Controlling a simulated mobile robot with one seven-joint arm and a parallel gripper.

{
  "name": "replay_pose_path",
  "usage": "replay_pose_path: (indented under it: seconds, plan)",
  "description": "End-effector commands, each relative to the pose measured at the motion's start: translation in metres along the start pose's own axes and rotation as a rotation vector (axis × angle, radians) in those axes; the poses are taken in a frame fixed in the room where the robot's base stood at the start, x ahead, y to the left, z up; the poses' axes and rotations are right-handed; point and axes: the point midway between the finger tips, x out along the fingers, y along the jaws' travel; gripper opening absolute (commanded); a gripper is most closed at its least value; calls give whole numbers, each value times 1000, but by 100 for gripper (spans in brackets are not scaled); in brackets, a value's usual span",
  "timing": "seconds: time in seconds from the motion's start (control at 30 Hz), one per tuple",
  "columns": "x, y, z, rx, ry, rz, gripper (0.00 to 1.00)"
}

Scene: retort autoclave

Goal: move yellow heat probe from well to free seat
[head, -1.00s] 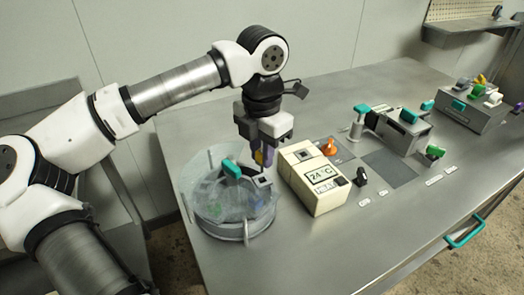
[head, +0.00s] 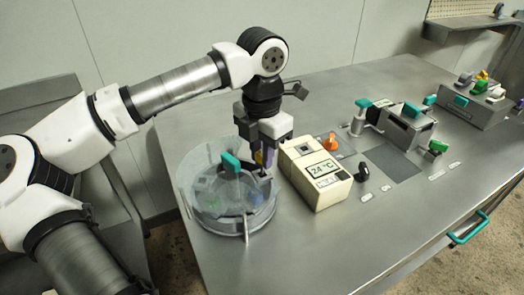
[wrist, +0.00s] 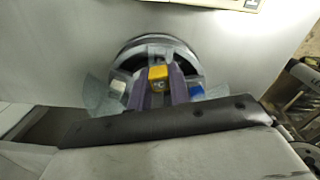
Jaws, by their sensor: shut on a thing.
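The yellow heat probe (wrist: 158,73) shows its yellow block between my gripper's purple fingers in the wrist view. My gripper (head: 264,158) is shut on it, at the right side of a round drum (head: 245,228) with clear walls on the near left of the bench. In the head view the fingers largely hide the probe, and I cannot tell whether its lower end is still inside the drum. Blue (wrist: 195,90) and white (wrist: 118,88) pieces lie either side of the probe in the wrist view. I cannot make out which seat is free.
A teal handle (head: 230,161) stands on the drum, close left of my gripper. A cream box (head: 316,176) reading 24 °C stands just right. Grey fixtures with teal handles (head: 405,128) and a box with coloured pieces (head: 479,105) stand farther right. The front bench is mostly clear.

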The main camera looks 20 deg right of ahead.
Motion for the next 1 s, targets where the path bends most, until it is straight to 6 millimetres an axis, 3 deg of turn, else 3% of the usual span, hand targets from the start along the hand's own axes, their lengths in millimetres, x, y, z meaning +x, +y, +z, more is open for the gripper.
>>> replay_pose_path:
  seconds: [1.0]
  plan:
    - [16, 0, 0, 0, 0, 0, 0]
